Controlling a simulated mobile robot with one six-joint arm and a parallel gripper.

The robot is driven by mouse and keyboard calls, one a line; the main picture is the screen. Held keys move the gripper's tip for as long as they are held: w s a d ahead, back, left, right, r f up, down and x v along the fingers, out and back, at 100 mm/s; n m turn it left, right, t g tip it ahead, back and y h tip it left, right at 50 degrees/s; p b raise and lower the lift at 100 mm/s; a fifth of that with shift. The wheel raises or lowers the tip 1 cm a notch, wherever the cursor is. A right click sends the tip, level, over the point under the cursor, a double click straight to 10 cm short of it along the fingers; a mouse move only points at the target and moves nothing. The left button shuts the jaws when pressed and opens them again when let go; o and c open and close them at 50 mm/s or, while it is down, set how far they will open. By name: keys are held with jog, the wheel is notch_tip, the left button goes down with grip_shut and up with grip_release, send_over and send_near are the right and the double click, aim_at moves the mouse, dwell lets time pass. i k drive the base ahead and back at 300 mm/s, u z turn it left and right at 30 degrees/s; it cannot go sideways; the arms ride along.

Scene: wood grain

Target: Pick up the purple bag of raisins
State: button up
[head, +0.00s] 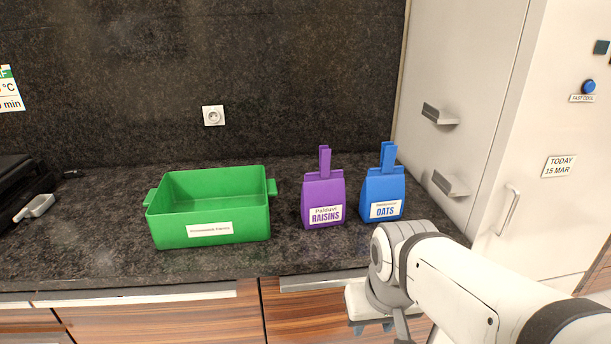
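The purple bag of raisins (322,197) stands upright on the dark counter, with a narrow purple tab on top and a white label reading RAISINS. My gripper (374,328) is at the lower right, in front of the counter edge and below the bag's level, apart from the bag. Only small blue-grey finger parts show under its white body. Whether the fingers are open or shut cannot be made out.
A blue bag of oats (382,193) stands close to the right of the raisins. A green open crate (207,239) stands to the left. A white cabinet (465,100) bounds the right side, a dark wall (300,70) the back. The counter (310,255) is clear in front of the raisins.

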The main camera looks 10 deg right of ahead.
aim_at(323, 199)
jog(key=i, duration=0.95)
jog(key=u, duration=0.05)
